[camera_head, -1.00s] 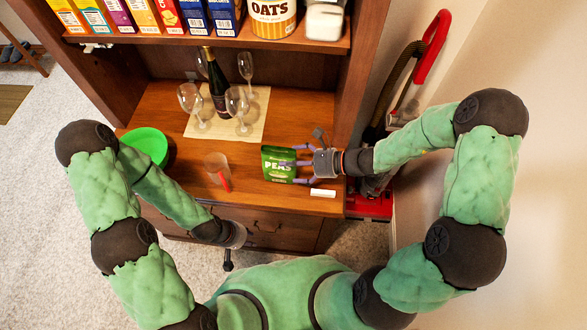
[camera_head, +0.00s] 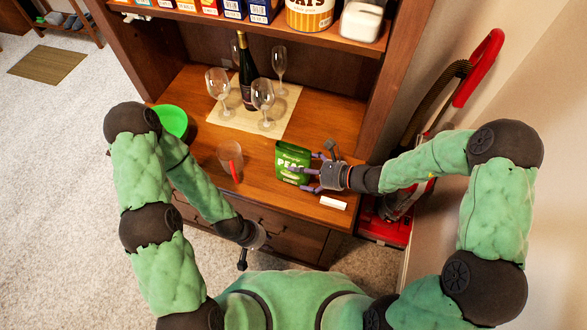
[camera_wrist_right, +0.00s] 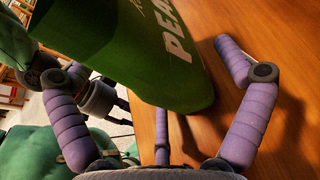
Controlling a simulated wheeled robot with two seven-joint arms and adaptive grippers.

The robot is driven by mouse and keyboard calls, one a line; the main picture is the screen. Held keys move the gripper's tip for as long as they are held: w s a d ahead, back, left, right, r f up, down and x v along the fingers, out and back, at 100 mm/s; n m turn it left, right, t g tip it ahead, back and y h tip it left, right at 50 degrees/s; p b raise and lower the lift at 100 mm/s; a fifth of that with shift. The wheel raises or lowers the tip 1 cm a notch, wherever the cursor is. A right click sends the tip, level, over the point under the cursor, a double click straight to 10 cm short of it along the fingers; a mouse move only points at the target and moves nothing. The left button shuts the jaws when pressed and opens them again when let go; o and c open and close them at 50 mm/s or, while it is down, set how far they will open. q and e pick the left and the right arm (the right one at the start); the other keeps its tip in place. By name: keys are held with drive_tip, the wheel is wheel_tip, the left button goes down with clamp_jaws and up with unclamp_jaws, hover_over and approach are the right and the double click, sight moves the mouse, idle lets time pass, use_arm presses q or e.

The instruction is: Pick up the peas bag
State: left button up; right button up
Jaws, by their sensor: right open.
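The green peas bag (camera_head: 291,158) stands near the front right of the wooden counter, with white lettering on its face. My right gripper (camera_head: 309,171) is open at the bag's right side, its purple fingers reaching around it. In the right wrist view, the bag (camera_wrist_right: 150,60) fills the upper middle between the spread fingers (camera_wrist_right: 160,115). There is a visible gap to the right finger; contact on the left side cannot be told. My left gripper (camera_head: 243,262) hangs low in front of the drawers, and its jaws are too small to read.
A clear cup (camera_head: 229,154) with a red strip is left of the bag. A white block (camera_head: 333,202) lies by the front edge. Wine glasses (camera_head: 262,96) and a dark bottle (camera_head: 246,75) stand behind on a mat. A green bowl (camera_head: 173,121) is at left. A shelf overhangs the back.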

drive_tip(key=x, duration=0.1)
drive_tip(key=b+x, duration=0.1)
drive_tip(key=shift+a+f, duration=0.3)
drive_tip(key=shift+f, duration=0.1)
drive_tip(key=shift+w+a+f, duration=0.1)
drive_tip(key=shift+w+a, duration=0.05)
drive_tip(key=shift+a, duration=0.25)
drive_tip(key=c, duration=1.6)
